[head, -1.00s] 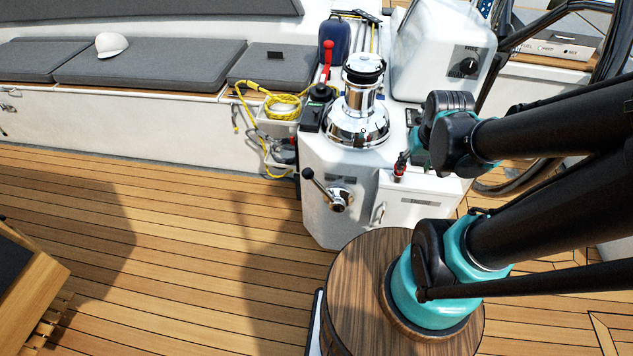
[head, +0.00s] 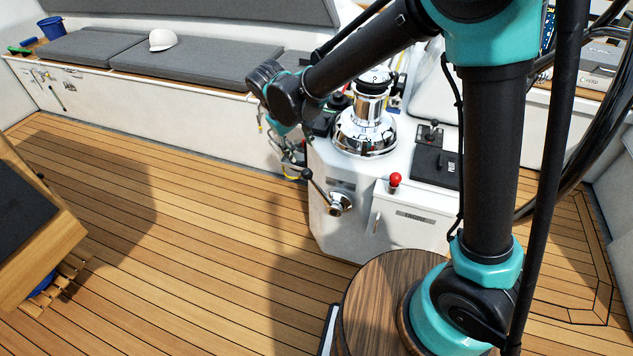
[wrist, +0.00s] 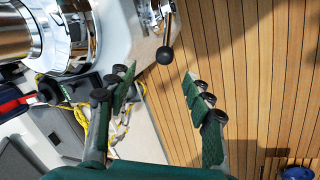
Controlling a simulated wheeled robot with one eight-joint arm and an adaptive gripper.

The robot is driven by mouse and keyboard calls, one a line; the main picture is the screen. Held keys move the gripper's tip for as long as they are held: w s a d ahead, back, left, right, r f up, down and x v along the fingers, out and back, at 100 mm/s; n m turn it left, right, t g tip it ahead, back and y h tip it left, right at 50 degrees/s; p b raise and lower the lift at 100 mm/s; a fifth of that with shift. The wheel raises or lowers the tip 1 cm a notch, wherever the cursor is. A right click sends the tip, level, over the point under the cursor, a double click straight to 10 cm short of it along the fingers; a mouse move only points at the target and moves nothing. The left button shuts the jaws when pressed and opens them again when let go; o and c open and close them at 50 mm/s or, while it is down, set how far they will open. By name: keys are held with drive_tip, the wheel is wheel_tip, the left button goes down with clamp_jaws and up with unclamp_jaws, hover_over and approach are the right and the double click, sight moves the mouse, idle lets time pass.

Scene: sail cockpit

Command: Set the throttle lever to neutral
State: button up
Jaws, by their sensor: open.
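The throttle lever (head: 319,188) is a chrome arm with a black ball knob on the side of the white console, turning on a chrome hub. In the head view it tilts up and to the left. The lever also shows in the wrist view (wrist: 168,35), its black knob just beyond and between my fingertips. My gripper (wrist: 158,82) is open and empty, its green-padded fingers apart and not visibly touching the knob. In the head view my wrist is left of the winch, above and left of the lever; the fingers are hard to make out there.
A chrome winch (head: 366,125) stands on the console. A red knob (head: 395,180) and a small black joystick panel (head: 435,160) are to its right. Yellow rope (wrist: 80,118) hangs near the fingers. The wooden deck (head: 180,230) left of the console is clear.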

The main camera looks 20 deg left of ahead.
sight(309, 176)
drive_tip(key=x, duration=1.1)
drive_tip(key=a+x, duration=0.1)
drive_tip(key=x, duration=0.5)
drive_tip(key=shift+s+f, duration=0.3)
drive_tip(key=shift+s, duration=0.05)
clamp_jaws()
